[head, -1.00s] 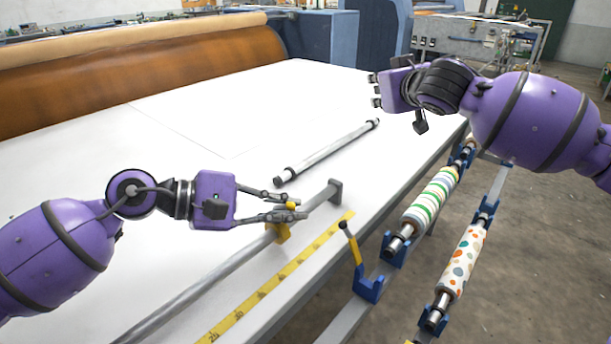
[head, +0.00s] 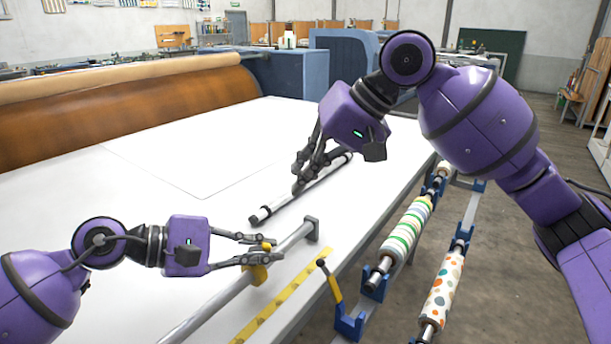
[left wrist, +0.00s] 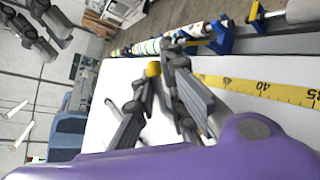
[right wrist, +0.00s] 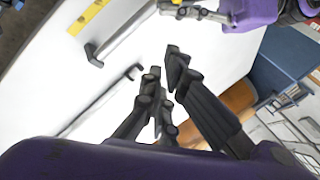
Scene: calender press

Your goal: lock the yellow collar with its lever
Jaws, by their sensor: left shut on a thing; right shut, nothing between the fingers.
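The yellow collar (head: 260,275) sits around the grey rail (head: 215,302) along the table's front edge. A yellow tip, which looks like its lever, shows between the fingers of my left gripper (head: 274,248), just above the collar. In the left wrist view the same yellow tip (left wrist: 153,69) sits between the left fingertips. My left gripper is shut on it; whether the lever is locked cannot be told. My right gripper (head: 308,168) is shut and empty, above or beside a loose metal bar (head: 283,202). It also shows in the right wrist view (right wrist: 162,65).
A yellow tape scale (head: 285,300) runs along the table edge. Beside the table, blue brackets hold a striped roller (head: 406,232) and a dotted roller (head: 442,290). A blue bracket with a black-knobbed yellow lever (head: 331,283) stands nearby. The white tabletop (head: 150,205) is mostly clear.

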